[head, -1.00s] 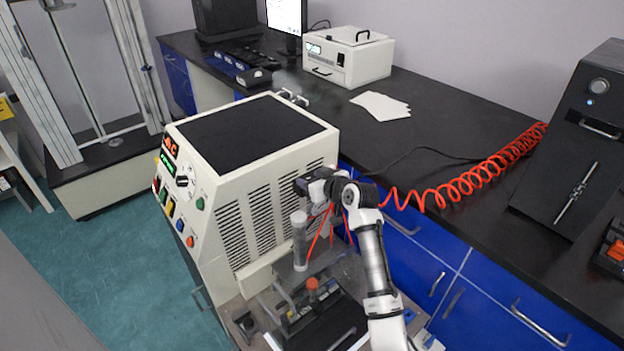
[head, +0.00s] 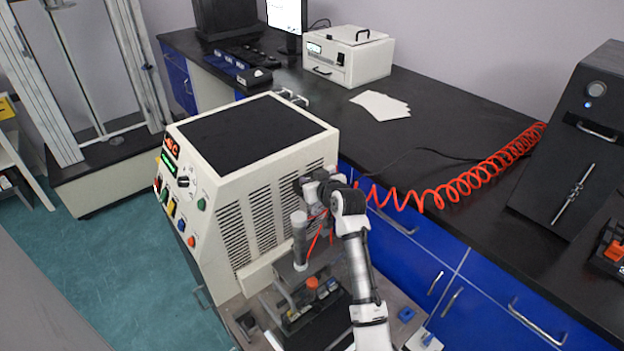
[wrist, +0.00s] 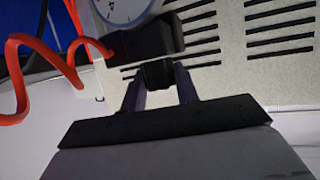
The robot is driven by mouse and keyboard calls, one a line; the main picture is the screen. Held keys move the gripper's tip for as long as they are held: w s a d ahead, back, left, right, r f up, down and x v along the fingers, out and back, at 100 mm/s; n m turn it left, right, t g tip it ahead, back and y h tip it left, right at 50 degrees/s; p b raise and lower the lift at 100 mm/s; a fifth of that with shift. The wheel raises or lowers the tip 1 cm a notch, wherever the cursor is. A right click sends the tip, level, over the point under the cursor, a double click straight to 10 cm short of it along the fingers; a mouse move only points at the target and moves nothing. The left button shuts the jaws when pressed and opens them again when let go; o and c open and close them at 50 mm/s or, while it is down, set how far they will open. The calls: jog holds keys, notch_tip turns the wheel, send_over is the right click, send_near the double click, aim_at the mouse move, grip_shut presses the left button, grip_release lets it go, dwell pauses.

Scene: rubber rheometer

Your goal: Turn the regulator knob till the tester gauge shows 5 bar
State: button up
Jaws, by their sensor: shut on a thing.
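The black regulator knob (wrist: 157,74) sits between the two fingers of my gripper (wrist: 160,85) in the wrist view, and the gripper is shut on it. The dark regulator body (wrist: 148,38) is just above the knob in that view, on the tester's side. The tester gauge (wrist: 122,8) is a pale round dial with a blue rim, cut off by the top edge; its needle reading cannot be made out. In the head view my gripper (head: 301,186) is at the slotted side of the cream tester (head: 208,215), and my arm hides the knob and gauge there.
A coiled red hose (head: 480,177) runs across the black bench to the regulator and also passes close left of my gripper in the wrist view (wrist: 35,45).

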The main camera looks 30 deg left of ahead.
jog(key=shift+r, duration=0.1)
jog(key=o, duration=1)
jog(key=shift+c, duration=0.2)
jog(key=b+v, duration=0.3)
jog(key=v, duration=1)
jog(key=shift+s+d, duration=0.3)
